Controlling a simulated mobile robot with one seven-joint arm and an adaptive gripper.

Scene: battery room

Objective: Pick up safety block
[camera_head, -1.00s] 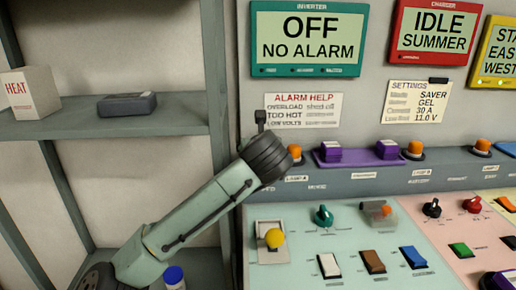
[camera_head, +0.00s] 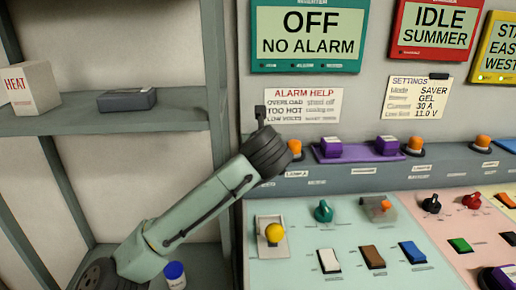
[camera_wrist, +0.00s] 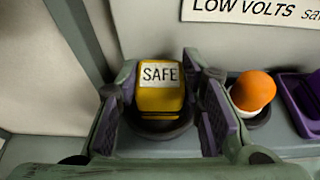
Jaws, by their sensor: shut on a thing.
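The safety block (camera_wrist: 161,100) is a small yellow block with a white label reading "SAFE". In the wrist view it sits between the two fingers of my gripper (camera_wrist: 163,76), and the gripper is shut on it. A dark round base shows just below the block; I cannot tell whether the block rests on it. In the head view my arm reaches up to the left end of the console ledge, and its wrist hides the block and the fingers.
The console ledge (camera_head: 355,180) carries several lamps. A shelf (camera_head: 110,123) on the left holds a white HEAT box (camera_head: 30,90) and a dark box (camera_head: 127,100).

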